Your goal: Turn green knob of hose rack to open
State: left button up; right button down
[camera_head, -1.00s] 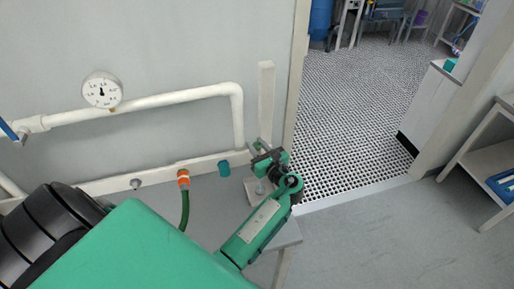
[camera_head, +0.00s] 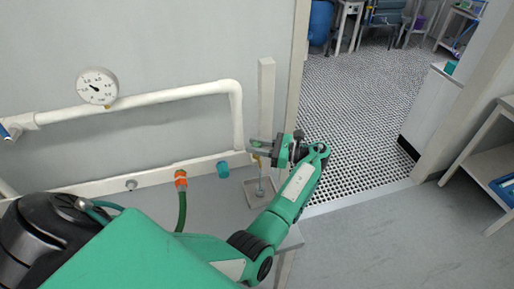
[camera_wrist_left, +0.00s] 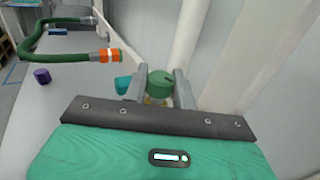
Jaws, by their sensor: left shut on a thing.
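The green knob (camera_wrist_left: 158,84) shows in the left wrist view between the two grey fingers of my left gripper (camera_wrist_left: 160,88). The fingers are shut on its sides. In the head view my left gripper (camera_head: 257,147) points left at the white upright post (camera_head: 266,95), and the knob is mostly hidden by the fingers. A small brass-coloured fitting (camera_head: 257,158) shows just below the fingers. My right gripper is not in view.
A white pipe (camera_head: 160,100) with a round gauge (camera_head: 97,87) runs along the wall. A green hose with an orange connector (camera_head: 181,180) and a teal fitting (camera_head: 223,169) are left of the gripper. A doorway opens to the right.

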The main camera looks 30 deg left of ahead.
pick_arm(q)
jog(key=shift+f+n+g+h, duration=0.1)
jog(key=shift+n+g+h, duration=0.25)
jog(key=shift+g, duration=0.25)
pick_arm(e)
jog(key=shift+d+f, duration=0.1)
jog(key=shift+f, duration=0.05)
pick_arm(q)
jog(key=o, duration=1)
jog(key=shift+c, duration=0.2)
